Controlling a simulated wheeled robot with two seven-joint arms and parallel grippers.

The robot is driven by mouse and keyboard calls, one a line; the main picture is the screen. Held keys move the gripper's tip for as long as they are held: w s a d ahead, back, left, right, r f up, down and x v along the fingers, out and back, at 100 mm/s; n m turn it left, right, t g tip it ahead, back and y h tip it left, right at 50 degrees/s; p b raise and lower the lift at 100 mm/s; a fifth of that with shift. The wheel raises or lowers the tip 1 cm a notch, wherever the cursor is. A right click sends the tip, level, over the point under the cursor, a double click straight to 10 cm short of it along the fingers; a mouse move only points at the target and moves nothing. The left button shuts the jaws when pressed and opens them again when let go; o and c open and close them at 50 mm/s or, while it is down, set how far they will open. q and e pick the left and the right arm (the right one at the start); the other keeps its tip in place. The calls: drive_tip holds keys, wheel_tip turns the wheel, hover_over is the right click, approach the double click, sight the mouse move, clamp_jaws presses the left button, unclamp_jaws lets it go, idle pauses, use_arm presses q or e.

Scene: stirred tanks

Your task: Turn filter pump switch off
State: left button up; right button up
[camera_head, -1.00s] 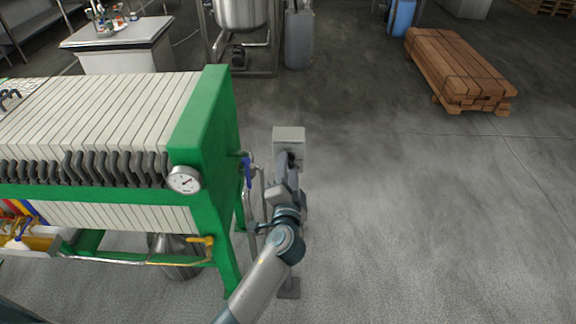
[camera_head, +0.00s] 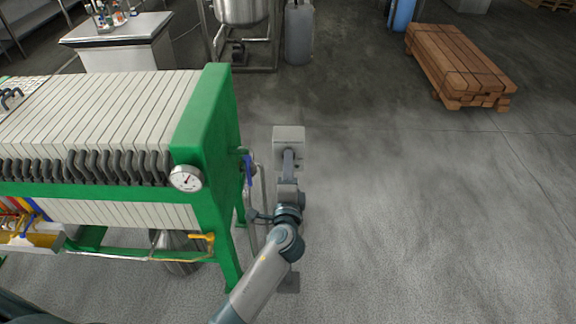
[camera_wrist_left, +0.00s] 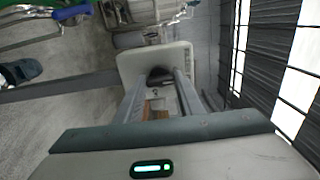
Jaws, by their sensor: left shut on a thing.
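The filter pump switch is a pale grey box (camera_head: 289,134) on a post beside the filter press. In the left wrist view the box (camera_wrist_left: 182,58) has a dark round knob (camera_wrist_left: 160,75) on its face. My left gripper (camera_head: 288,155) is at the face of the box, and its two fingers reach to the knob in the left wrist view (camera_wrist_left: 160,80). It is shut on the knob, which the fingers partly hide. The knob's markings cannot be read. My right gripper is not in view.
The green-framed filter press (camera_head: 205,130) with white plates stands just left of the switch. A gauge (camera_head: 186,178) and a blue-handled valve (camera_head: 248,170) are on it. A timber stack (camera_head: 460,65) lies at the back right. The floor right of the switch is clear.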

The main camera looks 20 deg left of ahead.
use_arm(q)
drive_tip(key=o, duration=1.1)
drive_tip(key=shift+c, duration=0.2)
drive_tip(key=b+v, duration=0.5)
drive_tip(key=v, duration=1.2)
drive_tip(key=shift+s+b, duration=0.25)
drive_tip(key=shift+b, duration=0.1)
drive_tip(key=shift+d, duration=0.1)
